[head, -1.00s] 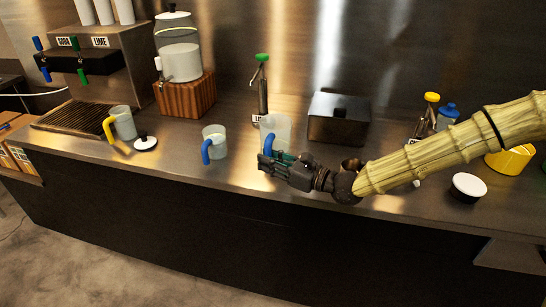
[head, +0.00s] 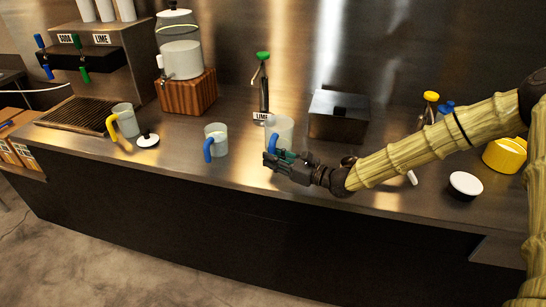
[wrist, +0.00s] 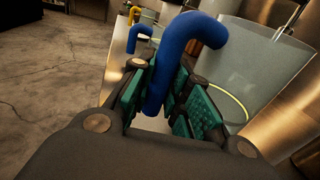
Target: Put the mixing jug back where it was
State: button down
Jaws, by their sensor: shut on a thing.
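The mixing jug (head: 281,128) is a large clear jug with a blue handle, upright at the counter's front middle, just in front of the lime pump bottle (head: 263,95). My gripper (head: 275,160) is shut on its handle from the front. In the wrist view the blue handle (wrist: 176,60) passes between the teal finger pads of my gripper (wrist: 165,95), and the clear jug wall (wrist: 250,65) is behind it at right. I cannot tell whether the jug's base touches the counter.
A smaller blue-handled cup (head: 217,140) stands left of the jug. A yellow-handled cup (head: 125,120) and a lid (head: 148,140) are farther left. A metal box (head: 338,117) is at back right. A white-topped tub (head: 465,185) and yellow container (head: 505,155) are at right.

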jog(key=shift+f, duration=0.15)
jog(key=c, duration=1.4)
grip_release()
jog(key=shift+o, duration=0.2)
jog(key=shift+r, duration=0.25)
jog(key=shift+s+d+f, duration=0.15)
jog(key=shift+s+d, duration=0.05)
jog(key=shift+d, duration=0.1)
jog(key=b+v, duration=0.2)
jog(key=v, duration=0.9)
jog(key=shift+s+d, duration=0.1)
jog(key=shift+d, duration=0.05)
